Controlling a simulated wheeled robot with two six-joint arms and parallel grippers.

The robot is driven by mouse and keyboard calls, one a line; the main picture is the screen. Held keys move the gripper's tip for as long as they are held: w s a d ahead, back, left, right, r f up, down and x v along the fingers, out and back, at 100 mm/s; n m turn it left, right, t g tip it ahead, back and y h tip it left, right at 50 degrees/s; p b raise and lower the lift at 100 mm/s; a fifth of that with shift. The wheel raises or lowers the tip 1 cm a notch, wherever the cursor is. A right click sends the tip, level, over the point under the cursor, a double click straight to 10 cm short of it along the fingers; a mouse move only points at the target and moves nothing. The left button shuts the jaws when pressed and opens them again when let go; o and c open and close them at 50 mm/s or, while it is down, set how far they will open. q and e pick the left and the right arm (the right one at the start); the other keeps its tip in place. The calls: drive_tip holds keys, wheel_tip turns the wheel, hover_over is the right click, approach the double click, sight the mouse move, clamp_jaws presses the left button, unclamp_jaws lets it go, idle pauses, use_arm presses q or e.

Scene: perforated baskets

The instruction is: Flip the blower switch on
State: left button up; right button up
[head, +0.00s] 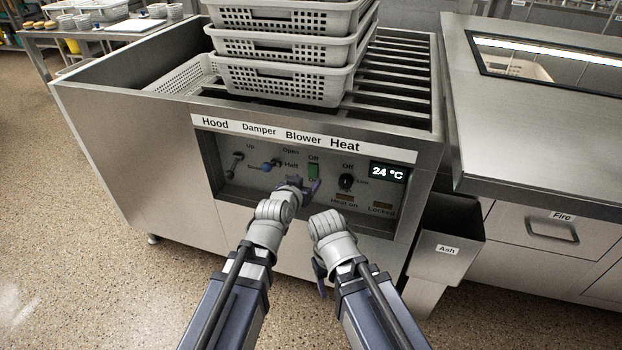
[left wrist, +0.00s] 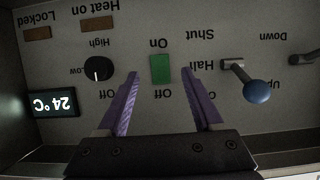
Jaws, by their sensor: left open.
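The blower switch (head: 314,171) is a green rocker under the "Blower" label, with "Off" printed above it and "On" below. It also shows in the left wrist view (left wrist: 160,69), where the panel appears upside down. My left gripper (head: 304,184) is open just in front of the panel, at the lower part of the switch. In the left wrist view its purple fingers (left wrist: 160,82) stand apart on either side of the switch, with nothing between them; contact cannot be told. My right gripper (head: 319,276) hangs low in front of the cabinet, its jaws mostly hidden by its wrist.
The blue-knobbed damper lever (head: 267,167) is left of the switch, beyond it the hood lever (head: 235,162). The heat knob (head: 346,181) and display (head: 388,173) reading 24 °C are right. Stacked perforated baskets (head: 285,83) stand above. An ash bin (head: 446,235) juts out right.

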sight(313, 175)
use_arm(q)
drive_tip(key=b+x, duration=0.1)
drive_tip(key=x, duration=0.3)
drive_tip(key=shift+w+d+f, duration=0.1)
drive_tip(key=shift+w+f, duration=0.05)
drive_tip(key=shift+w, duration=0.1)
clamp_jaws()
idle(0.4)
